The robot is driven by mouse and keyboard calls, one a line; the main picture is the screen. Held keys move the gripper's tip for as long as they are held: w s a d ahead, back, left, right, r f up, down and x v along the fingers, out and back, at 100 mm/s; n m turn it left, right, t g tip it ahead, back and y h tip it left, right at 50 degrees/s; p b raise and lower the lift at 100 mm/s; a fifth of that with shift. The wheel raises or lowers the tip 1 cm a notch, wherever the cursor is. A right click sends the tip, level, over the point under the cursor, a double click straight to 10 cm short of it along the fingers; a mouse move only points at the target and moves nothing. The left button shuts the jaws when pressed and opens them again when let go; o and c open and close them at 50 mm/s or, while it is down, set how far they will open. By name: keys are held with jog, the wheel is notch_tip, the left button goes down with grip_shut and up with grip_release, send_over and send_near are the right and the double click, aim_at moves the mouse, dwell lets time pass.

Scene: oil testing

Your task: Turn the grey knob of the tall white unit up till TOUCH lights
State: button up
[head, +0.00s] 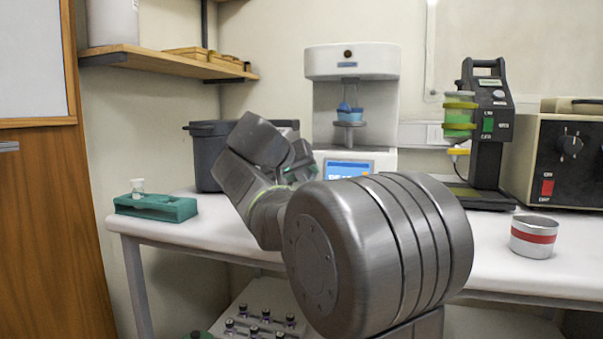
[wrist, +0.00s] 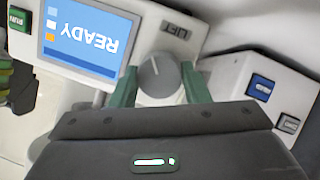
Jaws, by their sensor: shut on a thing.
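The tall white unit (head: 352,62) stands at the back of the bench in the head view, with a lit blue screen (head: 348,168) low on its front. In the wrist view the screen (wrist: 88,36) appears upside down and reads READY. The grey knob (wrist: 159,75) sits on the panel beside it, near a label reading LIFT. My gripper (wrist: 160,84) has its green fingers on either side of the knob and is shut on it. In the head view my arm hides the knob and most of the gripper. A blue cup (head: 349,114) sits on the unit's small platform.
A dark grey bin (head: 207,158) stands left of the unit. A green rack (head: 156,207) with a small vial is at the bench's left end. A black stand (head: 487,140), a control box (head: 568,160) and a red-banded metal cup (head: 534,237) are to the right.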

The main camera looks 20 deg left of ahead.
jog(key=shift+f, duration=0.15)
jog(key=o, duration=1)
jog(key=shift+s+r, duration=0.25)
jog(key=p+v, duration=0.3)
jog(key=v, duration=1)
jog(key=shift+s+p, duration=0.1)
jog(key=shift+p, duration=0.3)
